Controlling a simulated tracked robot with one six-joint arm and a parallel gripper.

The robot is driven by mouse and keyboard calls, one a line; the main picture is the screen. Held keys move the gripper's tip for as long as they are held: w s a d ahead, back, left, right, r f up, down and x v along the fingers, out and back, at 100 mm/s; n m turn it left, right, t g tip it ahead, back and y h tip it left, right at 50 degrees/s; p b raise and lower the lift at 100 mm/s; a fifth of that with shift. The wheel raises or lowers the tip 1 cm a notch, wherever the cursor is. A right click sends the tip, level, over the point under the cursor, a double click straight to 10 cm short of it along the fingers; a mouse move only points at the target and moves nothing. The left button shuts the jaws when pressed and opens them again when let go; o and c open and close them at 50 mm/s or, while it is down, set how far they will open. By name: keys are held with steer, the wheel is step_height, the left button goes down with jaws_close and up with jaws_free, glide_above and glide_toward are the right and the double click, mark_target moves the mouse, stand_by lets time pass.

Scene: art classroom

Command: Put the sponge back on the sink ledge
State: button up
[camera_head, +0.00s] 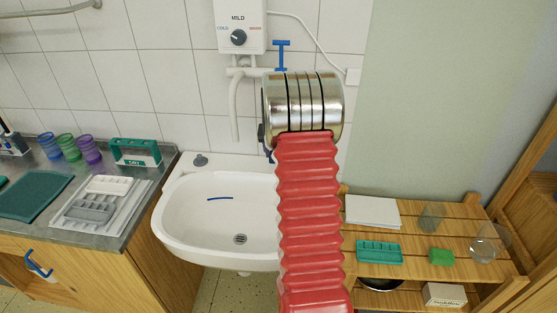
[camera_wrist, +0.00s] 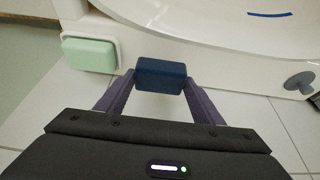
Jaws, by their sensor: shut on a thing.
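In the wrist view my gripper (camera_wrist: 160,83) is shut on a dark blue block, which looks like the sponge (camera_wrist: 160,74). The sponge lies across the jaws, over the pale back ledge (camera_wrist: 225,72) of the sink. I cannot tell whether it touches the ledge. In the head view the white sink (camera_head: 172,215) stands at the centre, with its ledge (camera_head: 228,161) along the wall. There my arm's steel and red links hide my gripper, the sponge and the right part of the sink.
A pale green block (camera_wrist: 88,54) in a white holder is left of the sponge. A grey knob (camera_head: 201,160) stands on the ledge's left end. A water heater (camera_head: 240,20) hangs above. A cluttered counter (camera_head: 150,190) is left, a wooden shelf (camera_head: 410,225) right.

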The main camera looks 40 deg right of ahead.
steer(key=shift+f, duration=1.5)
steer(key=o, duration=1.4)
steer(key=v, duration=1.2)
